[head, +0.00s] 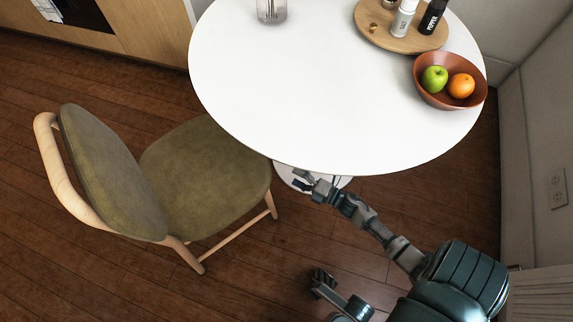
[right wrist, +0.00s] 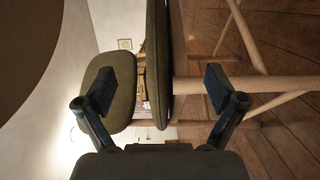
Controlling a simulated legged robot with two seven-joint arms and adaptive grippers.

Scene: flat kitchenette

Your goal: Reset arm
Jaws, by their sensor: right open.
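My right gripper (head: 308,182) is in the head view, low beside the near edge of the round white table (head: 330,90), and points left toward the chair. In the right wrist view its two dark fingers (right wrist: 155,92) are spread wide with nothing between them. The green-padded chair (head: 205,170) stands to its left, and its seat edge (right wrist: 157,65) shows beyond the fingers in the wrist view. A dark jointed part of mine (head: 322,283) shows near the bottom of the head view; it may be my left gripper, but its jaws are unclear.
On the table are a brown bowl (head: 422,92) with a green apple and an orange, a wooden tray (head: 376,34) with bottles, and a glass jar (head: 271,10). A wall (head: 545,130) stands at the right. Wooden floor (head: 90,255) is clear at the lower left.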

